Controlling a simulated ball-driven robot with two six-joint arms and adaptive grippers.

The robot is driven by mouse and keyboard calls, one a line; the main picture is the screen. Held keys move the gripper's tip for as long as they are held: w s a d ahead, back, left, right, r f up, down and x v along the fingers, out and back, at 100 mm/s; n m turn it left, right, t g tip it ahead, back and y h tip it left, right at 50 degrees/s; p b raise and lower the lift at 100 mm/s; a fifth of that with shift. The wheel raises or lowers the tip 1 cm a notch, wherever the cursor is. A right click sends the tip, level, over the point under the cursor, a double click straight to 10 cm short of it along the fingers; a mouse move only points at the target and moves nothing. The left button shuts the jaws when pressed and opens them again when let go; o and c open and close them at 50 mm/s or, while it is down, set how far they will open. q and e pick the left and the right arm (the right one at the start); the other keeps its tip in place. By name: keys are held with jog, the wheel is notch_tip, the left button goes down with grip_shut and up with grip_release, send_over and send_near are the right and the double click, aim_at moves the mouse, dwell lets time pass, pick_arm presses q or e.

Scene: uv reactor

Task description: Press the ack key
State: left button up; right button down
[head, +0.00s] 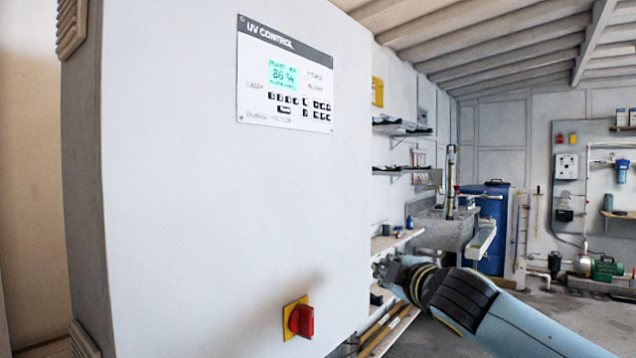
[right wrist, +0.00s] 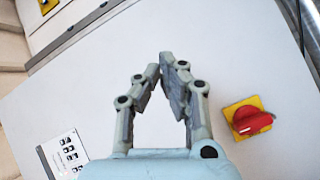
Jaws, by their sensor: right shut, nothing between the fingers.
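The UV control panel (head: 285,77) is a white plate with a dark title strip, a lit green display (head: 283,76) and several small black keys, high on the grey cabinet front. The key labels are too small to read, so I cannot tell which is the ack key. Part of the panel also shows at the lower left in the right wrist view (right wrist: 62,157). My right gripper (head: 380,268) is shut and empty, at the cabinet's right edge, well below and to the right of the panel. Its fingertips meet in the right wrist view (right wrist: 163,62). My left gripper is not in view.
A red rotary switch on a yellow plate (head: 299,319) sticks out low on the cabinet front (head: 180,200). Shelves (head: 398,240), a sink (head: 445,232) and a blue barrel (head: 487,225) stand behind at the right. The cabinet front between switch and panel is clear.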

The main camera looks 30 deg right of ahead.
aim_at(316, 104)
jog(key=s+a+r+n+t+p, duration=0.1)
jog(key=r+t, duration=0.1)
jog(key=r, duration=0.8)
jog(key=a+r+n+t+y+p, duration=0.1)
jog(key=r+t, duration=0.1)
jog(key=r, duration=0.8)
jog(key=s+a+r+n+t+p, duration=0.1)
jog(key=a+r+t, duration=0.1)
jog(key=r, duration=0.8)
jog(key=shift+s+n, duration=0.3)
jog(key=shift+a+r, duration=0.1)
jog(key=w+a+p, duration=0.3)
jog(key=w+p, duration=0.2)
jog(key=w, duration=0.3)
jog(key=shift+a, duration=0.2)
jog(key=shift+w, duration=0.2)
jog(key=shift+w+a, duration=0.15)
jog(key=shift+w, duration=0.1)
